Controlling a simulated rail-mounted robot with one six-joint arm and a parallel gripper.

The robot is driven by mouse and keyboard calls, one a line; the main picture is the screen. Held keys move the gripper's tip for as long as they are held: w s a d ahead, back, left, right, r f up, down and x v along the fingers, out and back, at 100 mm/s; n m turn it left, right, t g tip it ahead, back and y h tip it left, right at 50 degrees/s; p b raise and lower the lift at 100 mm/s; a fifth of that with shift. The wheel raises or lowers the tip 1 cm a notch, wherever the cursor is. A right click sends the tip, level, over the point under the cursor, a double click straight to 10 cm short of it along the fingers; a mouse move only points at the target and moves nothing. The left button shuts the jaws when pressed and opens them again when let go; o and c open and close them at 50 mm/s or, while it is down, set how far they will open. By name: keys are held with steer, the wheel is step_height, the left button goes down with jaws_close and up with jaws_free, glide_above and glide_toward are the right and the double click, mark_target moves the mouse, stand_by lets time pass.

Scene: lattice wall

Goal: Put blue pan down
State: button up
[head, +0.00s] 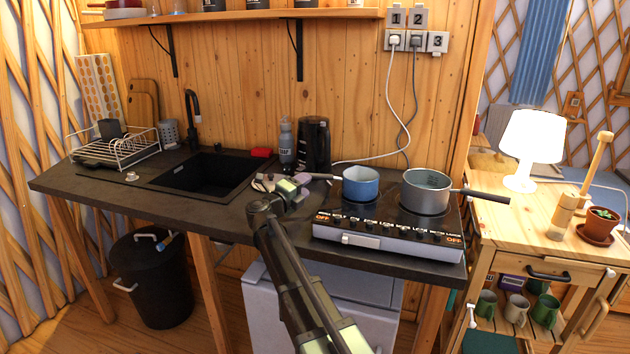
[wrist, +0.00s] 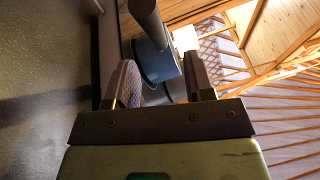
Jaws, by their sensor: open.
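The blue pan (head: 361,190) stands upright on the left burner of the portable hob (head: 385,236), with its handle pointing left. My gripper (head: 295,182) is at the hob's left side, near the end of that handle. In the wrist view my gripper (wrist: 163,80) is open, its two fingers apart. The blue pan (wrist: 155,62) shows beyond and between the fingers, with its dark handle above it in the picture. I cannot tell whether a finger touches the handle.
A grey saucepan (head: 427,192) stands on the right burner, its handle reaching over the wooden cabinet. A black kettle (head: 314,145) and a bottle (head: 287,143) stand behind my gripper. The sink (head: 207,175) is at left. Dark counter (head: 225,207) before the sink is clear.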

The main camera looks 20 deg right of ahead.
steer(key=v, duration=0.4)
steer(key=shift+s+a, duration=0.15)
steer(key=shift+a, duration=0.15)
